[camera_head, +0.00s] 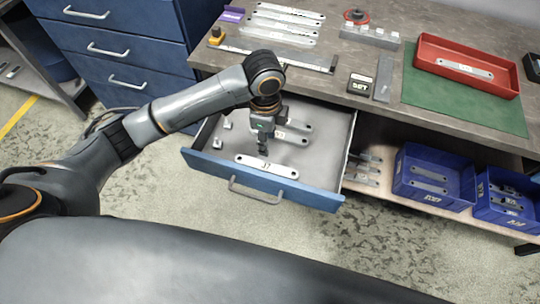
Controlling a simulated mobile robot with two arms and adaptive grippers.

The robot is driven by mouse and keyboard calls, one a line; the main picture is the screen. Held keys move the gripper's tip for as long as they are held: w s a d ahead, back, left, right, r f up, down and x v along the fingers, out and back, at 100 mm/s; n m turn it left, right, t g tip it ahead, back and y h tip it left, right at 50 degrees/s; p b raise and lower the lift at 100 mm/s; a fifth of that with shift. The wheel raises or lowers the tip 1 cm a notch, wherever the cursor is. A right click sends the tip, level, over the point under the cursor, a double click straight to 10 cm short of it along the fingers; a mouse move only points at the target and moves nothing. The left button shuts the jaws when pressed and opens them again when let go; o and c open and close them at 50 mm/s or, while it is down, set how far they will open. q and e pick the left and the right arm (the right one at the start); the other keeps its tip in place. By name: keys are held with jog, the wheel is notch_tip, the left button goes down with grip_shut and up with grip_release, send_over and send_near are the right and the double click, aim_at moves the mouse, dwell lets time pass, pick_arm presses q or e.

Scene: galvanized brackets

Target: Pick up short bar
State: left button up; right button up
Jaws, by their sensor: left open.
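My left gripper (263,150) points down into the open drawer (325,185), and its jaws are open. A flat grey bar with holes and a white label (267,166) lies near the drawer's front wall, just below the fingertips in the picture. I cannot tell whether the fingers touch it. Other labelled bars (295,138) lie deeper in the drawer, partly hidden behind my gripper. Another bar (465,68) lies in the red tray (478,86) on the bench. I cannot tell which bar is the short one. My right gripper is not in view.
The bench top (340,65) above the drawer holds several long bars (282,28), a steel ruler and a green mat (450,115). Blue bins (435,200) with bars stand on the lower shelf at right. Blue drawers (120,50) stand at left.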

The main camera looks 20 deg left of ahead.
pick_arm(q)
send_over(266, 166)
notch_tip(266, 166, down, 7)
jog(key=shift+w, duration=0.1)
jog(key=shift+w+f, duration=0.1)
jog(key=shift+f, duration=0.45)
notch_tip(266, 166, down, 5)
jog(key=shift+f+p, duration=0.1)
jog(key=shift+p, duration=0.35)
jog(key=shift+s, duration=0.2)
jog(key=shift+c, duration=0.4)
grip_shut()
